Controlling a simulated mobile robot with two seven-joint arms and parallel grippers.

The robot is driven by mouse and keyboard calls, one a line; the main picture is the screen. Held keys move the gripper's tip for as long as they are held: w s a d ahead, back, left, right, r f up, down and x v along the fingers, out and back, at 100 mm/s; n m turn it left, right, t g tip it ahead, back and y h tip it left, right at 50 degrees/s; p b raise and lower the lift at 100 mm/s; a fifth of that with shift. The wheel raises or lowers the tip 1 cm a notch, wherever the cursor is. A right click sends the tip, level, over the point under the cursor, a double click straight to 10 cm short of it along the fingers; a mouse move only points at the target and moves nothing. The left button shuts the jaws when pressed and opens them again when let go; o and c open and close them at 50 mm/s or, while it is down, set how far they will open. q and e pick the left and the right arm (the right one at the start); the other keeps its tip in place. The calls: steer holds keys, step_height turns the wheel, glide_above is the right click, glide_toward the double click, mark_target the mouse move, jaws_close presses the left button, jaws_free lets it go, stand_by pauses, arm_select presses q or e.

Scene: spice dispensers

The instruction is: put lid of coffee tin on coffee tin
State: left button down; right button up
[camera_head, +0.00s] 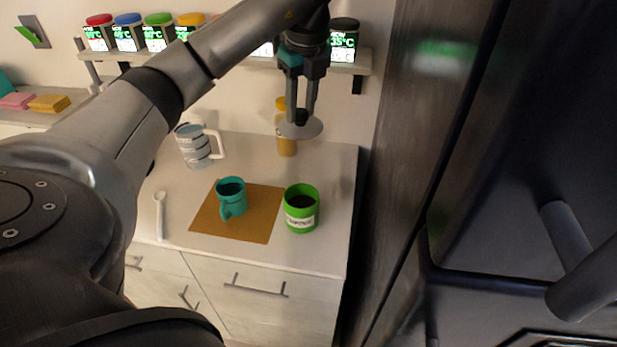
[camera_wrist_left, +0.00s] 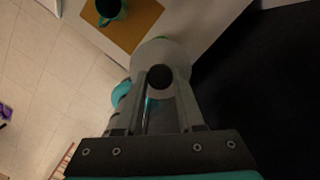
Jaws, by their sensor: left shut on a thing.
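The coffee tin (camera_head: 301,222) is a green, labelled cylinder with an open top and dark contents. It stands upright on the counter, at the right edge of a brown mat. My left gripper (camera_head: 300,112) is shut on the dark knob of a pale round lid (camera_head: 302,130). In the head view the lid shows above the tin, clearly apart from it. In the left wrist view the lid (camera_wrist_left: 172,55) sits between the fingertips (camera_wrist_left: 160,80) and hides most of what is behind it. My right gripper is not in view.
A teal mug (camera_head: 231,197) stands on the brown mat (camera_head: 262,228). A yellow-topped jar (camera_head: 286,146) is at the counter's back, behind the lid. A white-grey mug (camera_head: 194,147) and a white spoon (camera_head: 160,214) are at left. A wall shelf (camera_head: 361,62) with dispensers and a tall dark cabinet (camera_head: 405,150) border the space.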

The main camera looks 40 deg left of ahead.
mark_target(301, 126)
arm_select(q)
steer(key=f, duration=0.2)
steer(key=f+b, duration=0.1)
steer(key=f, duration=0.1)
steer(key=f+b, duration=0.1)
steer(key=f, duration=0.1)
steer(key=shift+s+f, duration=0.15)
steer(key=shift+s, duration=0.1)
step_height(301, 126, down, 13)
steer(key=shift+b, duration=0.35)
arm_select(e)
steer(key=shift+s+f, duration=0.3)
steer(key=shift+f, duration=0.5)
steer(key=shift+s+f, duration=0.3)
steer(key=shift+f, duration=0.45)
arm_select(q)
steer(key=shift+f, duration=0.1)
steer(key=c, duration=1)
jaws_free()
steer(key=shift+f, duration=0.1)
steer(key=o, duration=0.5)
